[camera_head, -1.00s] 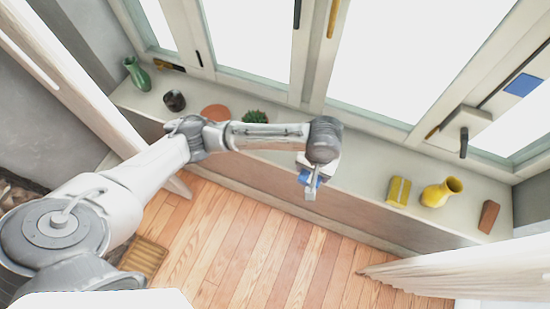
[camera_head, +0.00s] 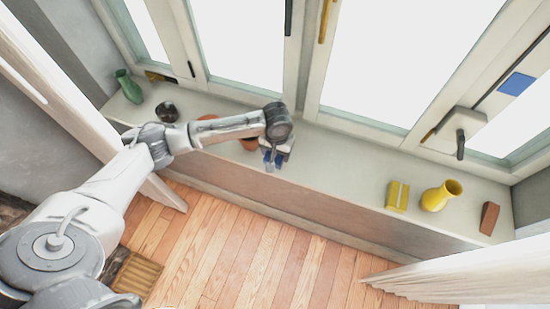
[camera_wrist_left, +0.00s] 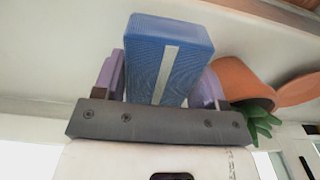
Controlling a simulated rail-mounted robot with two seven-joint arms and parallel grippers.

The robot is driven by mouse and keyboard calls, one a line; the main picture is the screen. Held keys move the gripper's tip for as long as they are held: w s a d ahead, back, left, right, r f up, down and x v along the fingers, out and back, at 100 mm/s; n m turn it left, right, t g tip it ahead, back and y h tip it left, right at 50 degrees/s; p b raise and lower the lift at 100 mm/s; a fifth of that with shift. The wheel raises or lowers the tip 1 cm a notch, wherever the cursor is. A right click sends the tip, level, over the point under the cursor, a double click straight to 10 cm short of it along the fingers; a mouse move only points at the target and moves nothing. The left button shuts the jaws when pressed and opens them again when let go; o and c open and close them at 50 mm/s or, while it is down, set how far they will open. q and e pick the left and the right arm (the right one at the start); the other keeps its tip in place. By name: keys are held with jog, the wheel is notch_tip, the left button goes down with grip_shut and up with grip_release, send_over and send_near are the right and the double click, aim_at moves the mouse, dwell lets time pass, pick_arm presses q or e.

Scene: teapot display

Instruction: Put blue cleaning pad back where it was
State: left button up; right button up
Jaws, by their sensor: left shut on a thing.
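The blue cleaning pad (camera_wrist_left: 168,55) is a blue block with a pale stripe, held between the purple fingers in the left wrist view. In the head view only a small blue part of the pad shows at the gripper, near the sill's front edge. My left gripper (camera_head: 272,160) is shut on it, just right of a terracotta pot (camera_head: 249,145) that is mostly hidden behind my arm. The left wrist view shows the pot (camera_wrist_left: 243,82) and a green plant close beside the gripper. My right gripper is not in view.
The long window sill (camera_head: 340,165) has free room right of the gripper. A yellow block (camera_head: 398,196), a yellow vase (camera_head: 440,196) and a brown block (camera_head: 489,218) stand at its right. A green vase (camera_head: 129,88) and a dark bowl (camera_head: 166,112) stand at its left.

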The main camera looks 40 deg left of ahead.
pick_arm(q)
jog(key=shift+a+f, duration=0.2)
jog(key=shift+a, duration=0.15)
jog(key=shift+f+b, duration=0.55)
jog(key=shift+f, duration=1.45)
jog(key=o, duration=0.9)
jog(key=shift+f, duration=0.1)
